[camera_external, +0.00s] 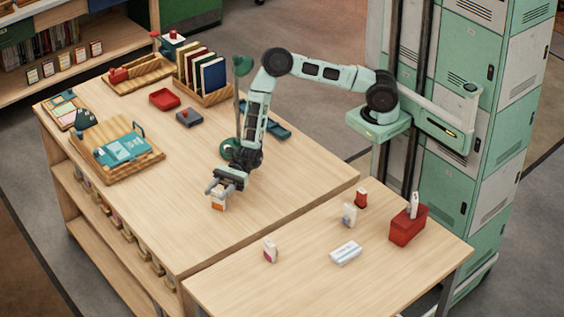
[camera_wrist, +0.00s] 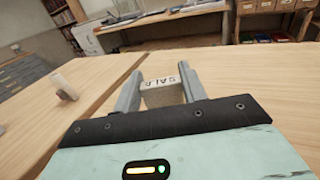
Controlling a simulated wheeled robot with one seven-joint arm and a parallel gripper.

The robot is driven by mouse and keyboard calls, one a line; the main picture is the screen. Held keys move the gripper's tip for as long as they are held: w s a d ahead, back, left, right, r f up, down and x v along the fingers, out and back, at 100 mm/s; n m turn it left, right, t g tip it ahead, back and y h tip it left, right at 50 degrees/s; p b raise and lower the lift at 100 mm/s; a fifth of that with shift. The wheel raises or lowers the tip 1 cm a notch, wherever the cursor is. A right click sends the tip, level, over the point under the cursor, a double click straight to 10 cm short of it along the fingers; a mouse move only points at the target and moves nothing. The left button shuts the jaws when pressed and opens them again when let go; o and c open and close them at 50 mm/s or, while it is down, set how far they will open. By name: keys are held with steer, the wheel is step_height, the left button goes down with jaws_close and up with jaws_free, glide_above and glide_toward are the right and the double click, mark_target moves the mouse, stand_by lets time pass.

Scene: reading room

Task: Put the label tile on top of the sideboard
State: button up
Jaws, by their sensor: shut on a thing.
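My gripper (camera_external: 217,191) is shut on a small pale block with an orange face, which looks like the label tile (camera_external: 218,204). In the wrist view the tile (camera_wrist: 163,93) sits between the two fingers (camera_wrist: 160,92), with dark letters along its upper edge. The gripper points down over the front part of a large wooden unit with shelves beneath, perhaps the sideboard (camera_external: 290,180). The tile is low over its top; I cannot tell if it touches.
A smaller table (camera_external: 310,285) adjoins at front right, with a red box (camera_external: 408,227), a white-blue pack (camera_external: 345,252) and small upright items. A file rack (camera_external: 203,78), red tray (camera_external: 165,98) and wooden tray (camera_external: 118,152) stand on the unit. Its top around the gripper is clear.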

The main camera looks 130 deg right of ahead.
steer(key=shift+f, duration=0.2)
steer(key=o, duration=1)
steer(key=shift+r, duration=0.1)
